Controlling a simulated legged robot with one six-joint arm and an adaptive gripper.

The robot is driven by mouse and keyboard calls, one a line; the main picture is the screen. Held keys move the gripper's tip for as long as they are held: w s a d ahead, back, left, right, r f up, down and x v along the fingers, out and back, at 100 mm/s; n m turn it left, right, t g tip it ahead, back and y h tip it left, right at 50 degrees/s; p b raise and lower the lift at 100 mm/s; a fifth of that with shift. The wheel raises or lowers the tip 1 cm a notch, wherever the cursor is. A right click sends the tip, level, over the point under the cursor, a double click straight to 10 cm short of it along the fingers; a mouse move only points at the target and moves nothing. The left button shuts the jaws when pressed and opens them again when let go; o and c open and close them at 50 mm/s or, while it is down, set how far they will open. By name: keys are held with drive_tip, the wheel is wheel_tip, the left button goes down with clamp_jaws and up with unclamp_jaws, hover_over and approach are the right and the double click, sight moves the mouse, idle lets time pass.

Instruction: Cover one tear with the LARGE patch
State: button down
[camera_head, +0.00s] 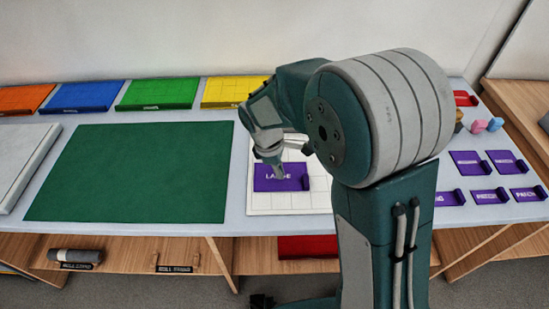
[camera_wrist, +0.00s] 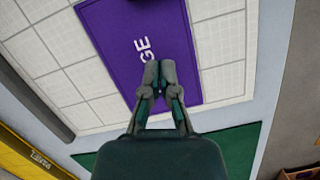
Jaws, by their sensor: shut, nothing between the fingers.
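The LARGE patch (camera_head: 265,184) is a purple rectangle with white lettering. It lies on the white gridded panel (camera_head: 320,203) near the middle of the table. In the wrist view the purple patch (camera_wrist: 118,32) fills the centre, with the white panel (camera_wrist: 45,52) around it. My gripper (camera_head: 279,176) is over the patch, pointing down, and its fingertips (camera_wrist: 158,72) are together with nothing between them. I cannot tell whether they touch the patch. No tear is visible; my arm hides the right part of the panel.
A green mat (camera_head: 135,170) lies left of the panel. Orange, blue, green and yellow (camera_head: 233,90) trays line the back edge. Small coloured objects (camera_head: 478,126) stand at back right. My arm covers the middle right.

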sight(303, 181)
drive_tip(key=d, duration=0.2)
drive_tip(key=s+d+f, duration=0.1)
drive_tip(key=shift+d+f, duration=0.1)
drive_tip(key=shift+d, duration=0.1)
drive_tip(key=shift+s+d, duration=0.15)
drive_tip(key=shift+d, duration=0.25)
drive_tip(key=shift+s+d, duration=0.25)
drive_tip(key=shift+d, duration=0.6)
